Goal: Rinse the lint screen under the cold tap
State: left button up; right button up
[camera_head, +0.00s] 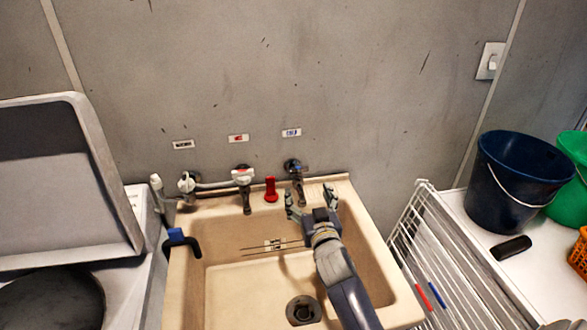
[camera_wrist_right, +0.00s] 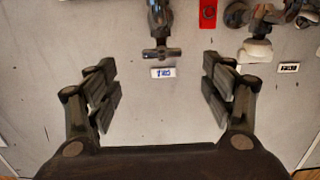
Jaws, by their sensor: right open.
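The cold tap (camera_head: 298,182), under a label with blue marks (camera_head: 291,132), is on the wall at the back right of the sink (camera_head: 182,290). My right gripper (camera_head: 310,198) is open and empty in front of this tap, its fingers spread to either side of the spout's lower end. In the right wrist view, the tap (camera_wrist_right: 160,48) and its label (camera_wrist_right: 163,72) appear between the open fingers. A thin, rod-like item with a small pale middle (camera_head: 275,245) lies near the sink's back; I cannot tell whether it is the lint screen. My left gripper is out of view.
A tap with a red-marked label (camera_head: 243,188) and a white-handled valve (camera_head: 186,183) are to the left. A red object (camera_head: 271,190) stands on the back rim. A black elbow with a blue collar (camera_head: 180,240) hooks over the left rim. A white rack (camera_head: 410,225) and blue bucket (camera_head: 510,185) are right.

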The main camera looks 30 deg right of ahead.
aim_at(298, 168)
jog(key=shift+t, duration=0.3)
jog(key=x, duration=0.3)
jog(key=r+p+x, duration=0.1)
jog(key=x, duration=0.2)
jog(key=shift+w+r, duration=0.15)
jog(key=x, duration=0.3)
jog(key=shift+a, duration=0.1)
jog(key=shift+x, duration=1.25)
jog(key=shift+w+f, duration=0.15)
jog(key=shift+f, duration=0.1)
jog(key=shift+c, duration=0.2)
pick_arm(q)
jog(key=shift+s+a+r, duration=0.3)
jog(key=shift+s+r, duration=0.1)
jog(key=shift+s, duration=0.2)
pick_arm(e)
jog(key=c, duration=1)
